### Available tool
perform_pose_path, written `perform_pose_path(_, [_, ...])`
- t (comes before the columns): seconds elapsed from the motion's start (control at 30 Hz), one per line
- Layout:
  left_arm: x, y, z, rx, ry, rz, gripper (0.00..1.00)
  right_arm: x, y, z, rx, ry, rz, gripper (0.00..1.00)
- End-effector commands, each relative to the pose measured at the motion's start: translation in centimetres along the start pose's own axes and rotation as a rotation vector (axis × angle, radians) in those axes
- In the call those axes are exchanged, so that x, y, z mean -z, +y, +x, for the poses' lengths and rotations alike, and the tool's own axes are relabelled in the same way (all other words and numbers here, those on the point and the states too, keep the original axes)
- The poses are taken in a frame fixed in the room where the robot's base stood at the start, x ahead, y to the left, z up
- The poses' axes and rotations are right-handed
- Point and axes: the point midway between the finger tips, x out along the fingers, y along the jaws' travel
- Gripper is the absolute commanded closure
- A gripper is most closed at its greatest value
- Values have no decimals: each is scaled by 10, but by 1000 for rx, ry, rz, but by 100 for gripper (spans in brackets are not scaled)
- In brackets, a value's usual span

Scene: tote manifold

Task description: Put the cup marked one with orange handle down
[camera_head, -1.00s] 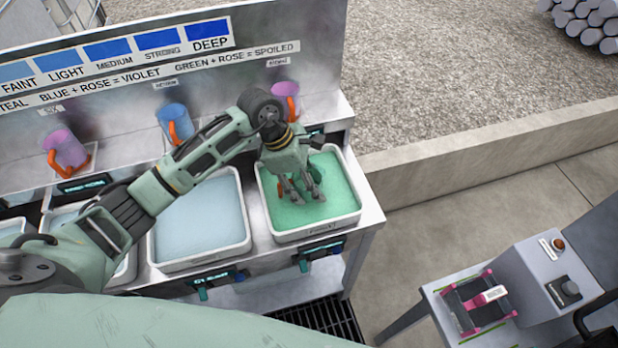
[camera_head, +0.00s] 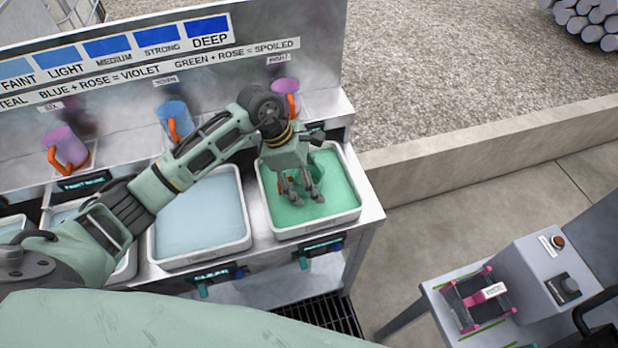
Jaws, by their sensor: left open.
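My left gripper (camera_head: 303,196) is open, pointing down into the right-hand tote (camera_head: 308,232) of green liquid. A small bit of orange (camera_head: 283,184) shows beside its fingers; I cannot tell whether it is a cup's handle. Three tinted cups stand on the back ledge: a pink-violet cup with an orange handle (camera_head: 68,146), a blue cup with an orange handle (camera_head: 176,119), and a pink cup (camera_head: 286,94) partly behind my left wrist. The cup marking one cannot be read on any of them. My right gripper is not in view.
A tote of pale blue liquid (camera_head: 200,262) sits to the left of the green one, with more totes partly behind my left arm. A grey side table (camera_head: 438,300) at lower right holds a pink-framed device (camera_head: 478,300) and a control box (camera_head: 545,275).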

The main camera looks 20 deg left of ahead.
Motion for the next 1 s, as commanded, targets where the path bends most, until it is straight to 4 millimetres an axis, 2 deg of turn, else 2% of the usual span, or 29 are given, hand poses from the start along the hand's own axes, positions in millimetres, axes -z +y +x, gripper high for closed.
perform_pose_path(0.5, [1,2,-99,-6,1,2,30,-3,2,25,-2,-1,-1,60])
perform_pose_path(0.7, [0,0,-117,-2,0,2,30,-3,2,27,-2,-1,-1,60])
perform_pose_path(1.0, [0,0,-119,-2,0,1,30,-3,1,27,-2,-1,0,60])
